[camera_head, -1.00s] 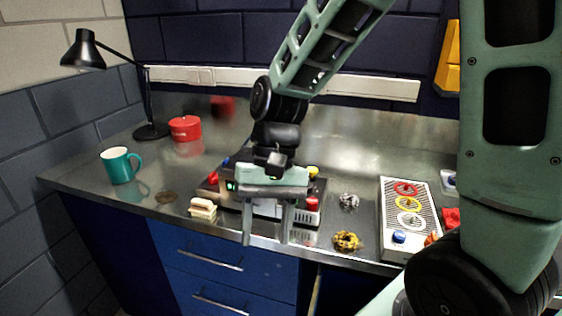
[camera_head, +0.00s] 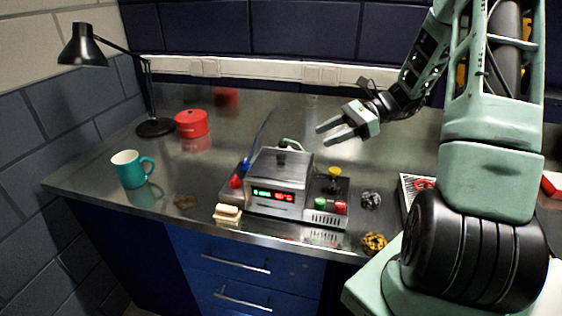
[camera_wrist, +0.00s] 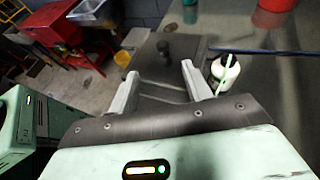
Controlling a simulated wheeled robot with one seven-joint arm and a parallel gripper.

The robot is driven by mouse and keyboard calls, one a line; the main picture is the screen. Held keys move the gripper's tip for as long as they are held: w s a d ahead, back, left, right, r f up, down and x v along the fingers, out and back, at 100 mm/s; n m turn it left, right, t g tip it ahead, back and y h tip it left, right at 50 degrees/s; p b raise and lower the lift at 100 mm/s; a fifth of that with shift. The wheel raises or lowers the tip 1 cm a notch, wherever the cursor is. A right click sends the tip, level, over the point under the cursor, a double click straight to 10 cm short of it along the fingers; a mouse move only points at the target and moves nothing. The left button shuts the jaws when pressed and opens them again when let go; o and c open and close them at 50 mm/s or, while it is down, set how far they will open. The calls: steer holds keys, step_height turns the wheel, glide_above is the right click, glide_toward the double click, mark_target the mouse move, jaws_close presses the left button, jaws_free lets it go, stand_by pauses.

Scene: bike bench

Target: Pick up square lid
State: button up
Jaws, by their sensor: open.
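The square lid (camera_head: 268,163) is a grey metal plate with a black knob (camera_head: 281,158) on top. It lies flat on the bench device with the green and red displays (camera_head: 275,195). My gripper (camera_head: 324,136) is open and empty, above and to the right of the lid, with its fingers pointing left. In the wrist view my gripper (camera_wrist: 158,72) shows two spread fingers with nothing between them. A dark knob shape shows beyond the fingers there; I cannot tell for sure that it is the lid's.
A yellow knob (camera_head: 334,172) and coloured buttons stand right of the lid on the device. A red canister (camera_head: 191,124), teal mug (camera_head: 131,169) and black lamp (camera_head: 153,128) stand to the left. Bench between mug and device is mostly clear.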

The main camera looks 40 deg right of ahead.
mark_target(281, 153)
steer(key=p+x, duration=0.1)
steer(key=x, duration=0.7)
steer(key=shift+a+p, duration=0.1)
steer(key=shift+p, duration=0.2)
steer(key=shift+w+d+f+p+x, duration=0.1)
steer(key=shift+p+x, duration=0.45)
steer(key=shift+x, duration=0.85)
steer(key=shift+w+d+f+p+x, duration=0.1)
steer(key=shift+p+x, duration=0.4)
steer(key=shift+x, duration=0.9)
jaws_close()
